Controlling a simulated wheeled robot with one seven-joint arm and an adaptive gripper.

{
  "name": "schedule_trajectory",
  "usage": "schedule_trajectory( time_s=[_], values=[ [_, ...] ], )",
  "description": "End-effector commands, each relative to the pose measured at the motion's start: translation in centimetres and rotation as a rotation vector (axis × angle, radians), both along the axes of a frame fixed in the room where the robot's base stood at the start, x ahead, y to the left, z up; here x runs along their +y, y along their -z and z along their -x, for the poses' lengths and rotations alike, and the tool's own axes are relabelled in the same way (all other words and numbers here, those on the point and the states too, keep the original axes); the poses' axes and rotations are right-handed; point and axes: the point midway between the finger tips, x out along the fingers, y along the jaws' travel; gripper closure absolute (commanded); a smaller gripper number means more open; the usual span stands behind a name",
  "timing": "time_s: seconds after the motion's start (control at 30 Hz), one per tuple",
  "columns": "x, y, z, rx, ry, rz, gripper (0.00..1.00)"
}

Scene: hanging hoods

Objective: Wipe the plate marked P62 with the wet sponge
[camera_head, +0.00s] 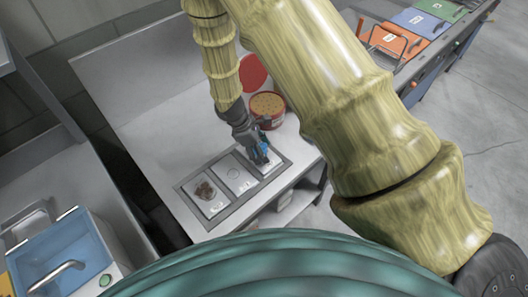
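Three pale plates lie in a row in a grey frame (219,221) on the metal table. The left plate (216,208) carries a brown lump or stain. The middle plate (237,174) looks bare apart from faint marks. The right plate (271,168) is partly hidden by my gripper (262,158). The labels are too small to read, so I cannot tell which is P62. My gripper points down at the right plate, with something small and blue at its fingers. I cannot tell whether this is a sponge or part of the gripper, nor whether it touches the plate.
A red tub (278,119) with a tan, dotted top stands just behind my gripper, a red disc (252,72) beside it. A blue-lidded unit (62,258) is at lower left. Orange (392,40) and blue (415,20) panels are at upper right. The table left of the tub is clear.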

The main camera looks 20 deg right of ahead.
Motion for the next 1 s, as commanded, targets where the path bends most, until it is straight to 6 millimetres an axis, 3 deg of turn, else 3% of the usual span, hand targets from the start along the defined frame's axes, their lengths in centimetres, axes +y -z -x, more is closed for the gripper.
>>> schedule_trajectory(
  time_s=[1.0],
  values=[
    [1.6,0.2,-4.4,-0.001,0.0,-0.002,0.65]
  ],
)
